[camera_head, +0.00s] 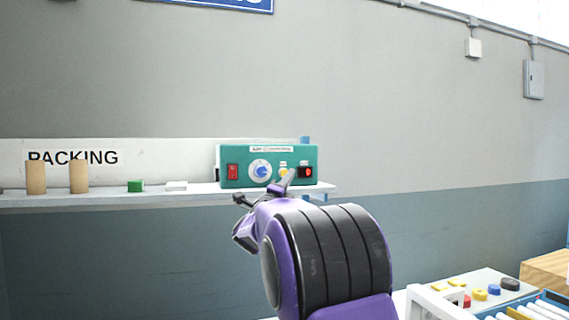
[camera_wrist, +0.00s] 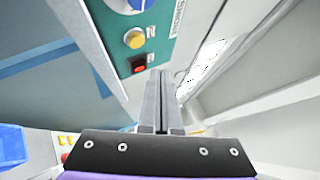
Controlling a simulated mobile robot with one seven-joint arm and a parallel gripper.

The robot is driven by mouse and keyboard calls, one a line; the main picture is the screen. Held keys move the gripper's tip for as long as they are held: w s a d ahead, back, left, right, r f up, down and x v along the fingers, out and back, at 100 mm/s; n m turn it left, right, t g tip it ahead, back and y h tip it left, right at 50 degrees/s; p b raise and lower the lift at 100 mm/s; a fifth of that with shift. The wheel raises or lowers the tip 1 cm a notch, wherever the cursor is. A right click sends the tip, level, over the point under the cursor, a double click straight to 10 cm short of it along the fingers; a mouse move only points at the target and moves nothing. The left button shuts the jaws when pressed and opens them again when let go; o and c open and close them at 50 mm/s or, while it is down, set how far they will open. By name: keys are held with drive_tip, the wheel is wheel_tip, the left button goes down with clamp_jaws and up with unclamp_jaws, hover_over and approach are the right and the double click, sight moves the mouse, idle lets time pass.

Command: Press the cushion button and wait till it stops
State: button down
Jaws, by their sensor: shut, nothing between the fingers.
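A teal control box (camera_head: 268,153) stands on the wall shelf. Its front has a red rocker switch (camera_head: 232,172), a white-and-blue dial (camera_head: 261,171), a yellow round button (camera_head: 283,171) and a black square with a red centre (camera_head: 307,172). Its labels are too small to read surely. In the wrist view the yellow button (camera_wrist: 134,38) and red control (camera_wrist: 138,64) lie ahead and left of the fingertips. My gripper (camera_wrist: 162,72) is shut and empty, with its tips near the box's right end. I cannot tell whether they touch it. My purple wrist partly hides the fingers in the head view.
The shelf (camera_head: 110,198) also holds two brown cylinders (camera_head: 57,177), a green block (camera_head: 135,186) and a white piece (camera_head: 176,186). At lower right, a panel (camera_head: 462,285) carries several coloured knobs.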

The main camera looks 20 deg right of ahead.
sight(284, 173)
drive_tip(key=shift+w, duration=1.65)
drive_tip(key=shift+w+f, duration=0.1)
idle(0.8)
drive_tip(key=shift+w, duration=0.3)
drive_tip(key=shift+w, duration=0.35)
idle(0.6)
drive_tip(key=shift+s, duration=0.1)
drive_tip(key=shift+s+b, duration=0.65)
drive_tip(key=shift+b, duration=0.3)
